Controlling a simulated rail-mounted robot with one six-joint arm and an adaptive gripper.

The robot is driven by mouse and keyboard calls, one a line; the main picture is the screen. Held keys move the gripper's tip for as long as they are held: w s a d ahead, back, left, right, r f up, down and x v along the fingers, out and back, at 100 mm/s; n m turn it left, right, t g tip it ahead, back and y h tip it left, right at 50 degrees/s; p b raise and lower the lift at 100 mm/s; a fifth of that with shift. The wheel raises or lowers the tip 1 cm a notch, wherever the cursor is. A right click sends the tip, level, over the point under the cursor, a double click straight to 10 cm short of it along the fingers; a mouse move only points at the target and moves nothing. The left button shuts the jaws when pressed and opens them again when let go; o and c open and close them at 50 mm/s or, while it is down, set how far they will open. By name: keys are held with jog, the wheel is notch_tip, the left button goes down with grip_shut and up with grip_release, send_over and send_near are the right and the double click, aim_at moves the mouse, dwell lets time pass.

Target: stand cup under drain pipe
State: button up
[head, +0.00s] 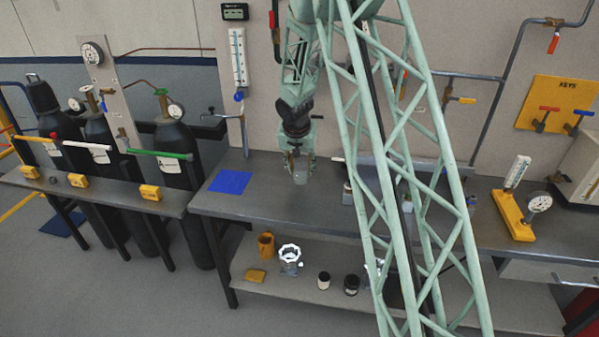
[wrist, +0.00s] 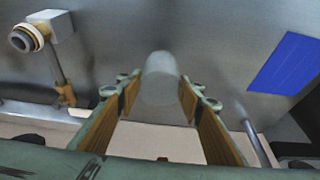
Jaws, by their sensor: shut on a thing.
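A small translucent grey cup (head: 300,178) is between the fingers of my gripper (head: 299,165). My gripper is shut on the cup, above the rear part of the workbench. In the wrist view the cup (wrist: 161,82) shows at the fingertips of my gripper (wrist: 160,92). I cannot tell whether the cup touches the bench. The thin drain pipe (head: 245,138) comes down from the wall gauge with a blue-handled valve, to the left of the cup and apart from it. A grey pipe also shows at lower right in the wrist view (wrist: 255,135).
A blue mat (head: 231,182) lies flat on the workbench (head: 270,207), left of my gripper. A yellow gauge stand (head: 513,215) is farther right. The bench between mat and gripper looks clear.

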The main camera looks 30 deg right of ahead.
aim_at(300, 174)
jog(key=shift+w+d+f, duration=0.1)
jog(key=shift+w+d, duration=0.1)
jog(key=shift+w, duration=0.7)
jog(key=shift+f, duration=0.1)
jog(key=shift+f, duration=1.7)
jog(key=shift+f+b, duration=0.15)
jog(key=shift+b, duration=0.25)
jog(key=o, duration=0.8)
jog(key=shift+o, duration=0.2)
jog(key=shift+r, duration=0.2)
